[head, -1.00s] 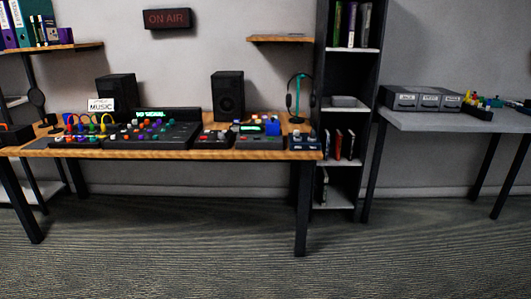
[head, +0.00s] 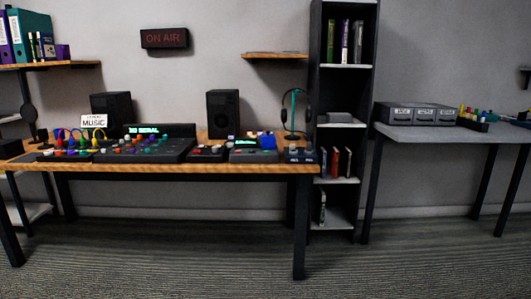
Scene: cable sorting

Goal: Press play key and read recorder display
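A dark recorder-like unit with a small lit green display (head: 245,142) sits on the wooden desk (head: 200,172), right of the middle. The display's text is too small to read, and I cannot make out a play key. To its left are a smaller dark box with knobs (head: 207,152) and a wide mixer (head: 145,150) with coloured knobs. The mixer's raised display (head: 144,129) shows green letters, partly legible as "NO SIGNAL" or similar. A small box with knobs (head: 300,154) is at the desk's right end. Neither of my grippers is in view.
Two black speakers (head: 223,114) and a headphone stand (head: 294,112) are at the desk's back. A dark shelf (head: 317,90) stands right of the desk. A grey table (head: 450,136) holds drawers (head: 415,114). Open striped floor (head: 180,255) lies in front.

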